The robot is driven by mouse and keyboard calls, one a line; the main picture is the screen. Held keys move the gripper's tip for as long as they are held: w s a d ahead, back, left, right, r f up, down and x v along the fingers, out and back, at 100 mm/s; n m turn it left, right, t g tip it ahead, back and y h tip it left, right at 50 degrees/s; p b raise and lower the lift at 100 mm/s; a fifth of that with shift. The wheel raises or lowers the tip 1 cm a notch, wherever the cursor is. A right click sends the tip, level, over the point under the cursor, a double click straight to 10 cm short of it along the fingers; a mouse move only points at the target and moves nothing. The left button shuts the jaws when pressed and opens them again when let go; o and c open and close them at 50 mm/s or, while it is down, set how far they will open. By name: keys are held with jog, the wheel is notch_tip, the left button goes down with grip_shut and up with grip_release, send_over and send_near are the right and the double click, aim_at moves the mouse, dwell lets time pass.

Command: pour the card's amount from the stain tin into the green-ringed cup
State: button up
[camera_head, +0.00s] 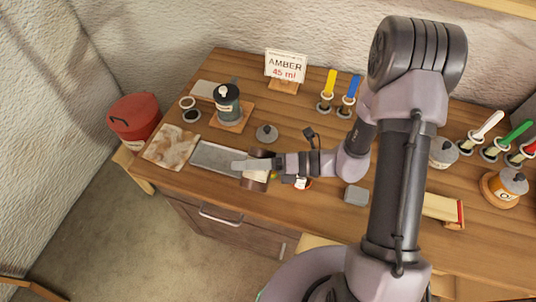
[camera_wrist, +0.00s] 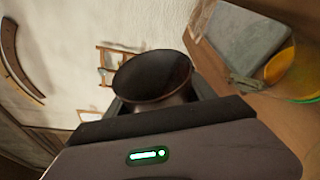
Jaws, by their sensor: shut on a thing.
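My gripper (camera_head: 252,165) is shut on the stain tin (camera_head: 257,176), a dark tin with a cream band, over the front of the bench. In the wrist view the tin (camera_wrist: 152,82) shows its dark open mouth between the fingers. Its contents and exact tilt cannot be told. A cup with a green ring and yellow inside (camera_wrist: 303,97) is at the right of the wrist view, apart from the tin. In the head view only a yellow-green bit (camera_head: 275,176) shows beside the gripper. The card (camera_head: 285,66) reads AMBER 45 ml and stands at the back.
A grey lid (camera_head: 266,132) lies behind the gripper. A grey tray (camera_head: 213,158) and stained cloth (camera_head: 171,147) lie left. A lidded dark tin (camera_head: 228,101) stands on a board. A grey block (camera_head: 356,195) is right. Several brushes stand at the back and right.

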jog(key=shift+r+m+g+p, duration=0.35)
jog(key=shift+r+m, duration=0.2)
jog(key=shift+m, duration=0.35)
dwell(0.8)
jog(key=shift+w+y, duration=0.15)
jog(key=shift+y, duration=0.15)
dwell(0.3)
jog(key=f+n, duration=0.1)
jog(key=n+b, duration=0.1)
jog(key=f+n+t+h+b, duration=0.1)
jog(key=shift+s+f, duration=0.25)
jog(key=shift+f, duration=0.05)
jog(key=shift+r+n+t+h, duration=0.25)
jog(key=shift+r+n+h, duration=0.05)
jog(key=shift+r+n, duration=0.4)
jog(key=shift+s+a+f+n+b, duration=0.1)
jog(key=shift+s+f+n+b, duration=0.05)
jog(key=shift+f+n+b, duration=0.4)
jog(key=shift+r, duration=0.1)
dwell(0.3)
